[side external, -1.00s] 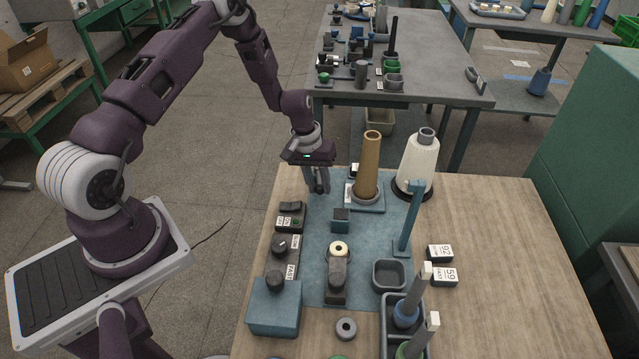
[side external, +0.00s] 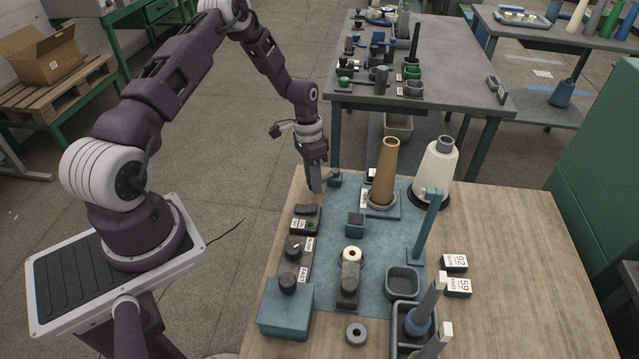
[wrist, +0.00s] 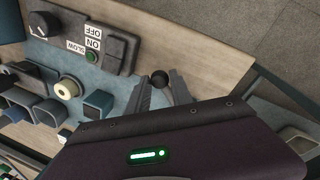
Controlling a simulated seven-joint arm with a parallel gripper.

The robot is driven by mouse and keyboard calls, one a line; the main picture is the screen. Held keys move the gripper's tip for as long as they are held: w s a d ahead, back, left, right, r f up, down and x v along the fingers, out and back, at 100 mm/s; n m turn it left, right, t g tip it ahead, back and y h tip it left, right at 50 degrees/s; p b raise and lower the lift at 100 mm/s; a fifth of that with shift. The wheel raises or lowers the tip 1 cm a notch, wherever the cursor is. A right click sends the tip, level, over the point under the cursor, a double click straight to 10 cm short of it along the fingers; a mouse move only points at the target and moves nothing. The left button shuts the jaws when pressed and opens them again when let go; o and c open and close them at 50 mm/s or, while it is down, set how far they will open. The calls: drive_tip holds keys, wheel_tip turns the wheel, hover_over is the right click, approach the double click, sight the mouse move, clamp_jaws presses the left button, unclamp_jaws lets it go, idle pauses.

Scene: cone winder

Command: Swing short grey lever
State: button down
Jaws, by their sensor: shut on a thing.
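My gripper (side external: 315,188) points down at the far left corner of the blue mat (side external: 333,228). The short grey lever is mostly hidden by the fingers; its dark ball knob (wrist: 160,77) shows between the fingertips (wrist: 162,88) in the wrist view. The jaws are shut on the lever.
A switch panel (side external: 306,222) with ON/OFF and SLOW/FAST labels lies nearer than my gripper, by the table's left edge. A white cone (side external: 436,177), an upright blue post (side external: 428,230) and grey bins (side external: 403,283) stand to the right. Bare wood (side external: 520,250) is clear at right.

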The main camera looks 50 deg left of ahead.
drive_tip(key=shift+w+a+m+g, duration=0.1)
drive_tip(key=shift+a+m+g, duration=0.1)
drive_tip(key=shift+a+m, duration=0.65)
drive_tip(key=shift+w+a+m+g, duration=0.15)
drive_tip(key=shift+a+m, duration=0.4)
drive_tip(key=shift+m, duration=0.6)
drive_tip(key=shift+a, duration=0.1)
drive_tip(key=c, duration=1.1)
unclamp_jaws()
drive_tip(key=shift+c, duration=0.2)
drive_tip(key=v, duration=0.7)
drive_tip(key=shift+r, duration=0.1)
